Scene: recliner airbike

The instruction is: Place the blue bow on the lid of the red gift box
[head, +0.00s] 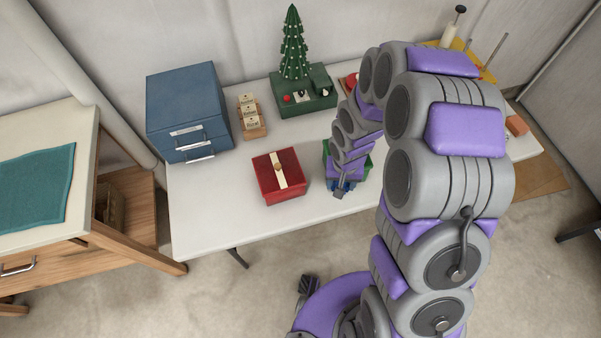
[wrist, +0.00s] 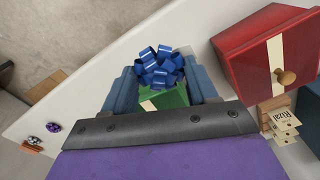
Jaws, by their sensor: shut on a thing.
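The red gift box (head: 275,190) stands on the white table, with a cream band and a round knob on its lid. It also shows at the upper right of the wrist view (wrist: 243,52). My gripper (head: 341,190) is to the right of the red box, over a green box (head: 364,167). The blue bow (wrist: 160,66) is between my blue-grey fingertips in the wrist view, and my gripper is shut on it. The green box (wrist: 168,98) appears directly behind the bow. Whether bow and green box touch is unclear.
A blue drawer cabinet (head: 187,105), a small card rack (head: 251,118) and a Christmas tree (head: 294,50) on a green base stand behind the red box. A wooden side table (head: 80,150) is at left. The table's front edge beside the red box is clear.

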